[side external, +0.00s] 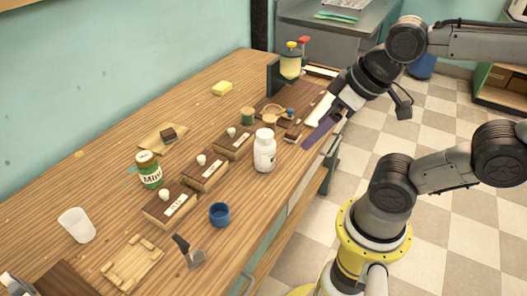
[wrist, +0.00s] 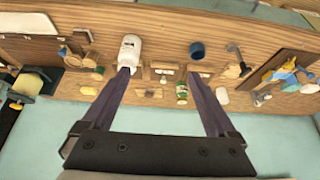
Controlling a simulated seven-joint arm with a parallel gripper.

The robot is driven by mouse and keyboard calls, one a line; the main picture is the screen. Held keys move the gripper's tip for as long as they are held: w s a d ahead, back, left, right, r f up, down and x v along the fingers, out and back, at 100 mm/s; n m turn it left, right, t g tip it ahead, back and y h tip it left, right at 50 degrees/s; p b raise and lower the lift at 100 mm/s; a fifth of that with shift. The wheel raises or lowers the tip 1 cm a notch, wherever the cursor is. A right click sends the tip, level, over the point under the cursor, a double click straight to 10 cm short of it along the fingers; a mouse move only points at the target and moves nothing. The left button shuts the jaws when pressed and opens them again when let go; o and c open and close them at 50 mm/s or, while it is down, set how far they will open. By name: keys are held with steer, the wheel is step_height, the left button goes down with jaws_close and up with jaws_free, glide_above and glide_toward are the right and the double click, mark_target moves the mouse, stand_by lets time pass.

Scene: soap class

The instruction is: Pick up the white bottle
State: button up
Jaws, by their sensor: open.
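The white bottle (side external: 264,152) stands upright on the wooden table near its front edge, with a white cap. In the wrist view the bottle (wrist: 130,52) appears just beyond the tip of the left finger, not between the fingers. My gripper (side external: 318,124) is above the table's right edge, to the right of the bottle and apart from it in the side view. In the wrist view my gripper (wrist: 160,76) has its two long purple fingers spread wide with nothing held between them.
Several wooden boxes with dark tops (side external: 203,172) stand left of the bottle. A blue cup (side external: 219,214), a green Mint jar (side external: 149,170) and a white cup (side external: 76,225) are also on the table. A yellow-topped dispenser (side external: 290,62) stands at the back.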

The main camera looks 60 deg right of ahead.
steer(key=shift+o, duration=0.6)
